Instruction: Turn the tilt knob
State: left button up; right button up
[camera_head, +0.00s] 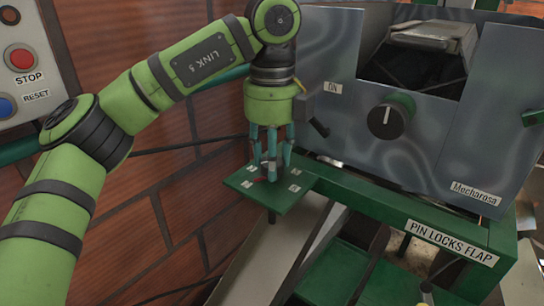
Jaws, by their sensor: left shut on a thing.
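My left gripper (269,172) points straight down over a small green plate (287,201) with several little white labels. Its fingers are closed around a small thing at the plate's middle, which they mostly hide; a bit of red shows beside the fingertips. This may be the tilt knob, but its label is too small to read. A large black round knob (386,119) with a white pointer mark sits on the grey metal panel to the right, apart from the gripper. My right gripper is not in view.
The grey panel (430,160) stands close right of my left gripper, with a small black lever (319,128) near its "ON" label. A green frame (400,207) reads "PIN LOCKS FLAP". A box with a red STOP button (20,58) and blue RESET button (5,107) is at far left.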

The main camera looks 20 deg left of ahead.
pick_arm(q)
jog(key=shift+s+f, duration=0.1)
jog(key=shift+f, duration=0.15)
jog(key=o, duration=1.1)
jog(key=shift+o, duration=0.2)
jog(key=shift+r, duration=0.1)
jog(key=shift+r, duration=0.2)
notch_tip(320, 180, up, 12)
jog(key=shift+f, duration=0.15)
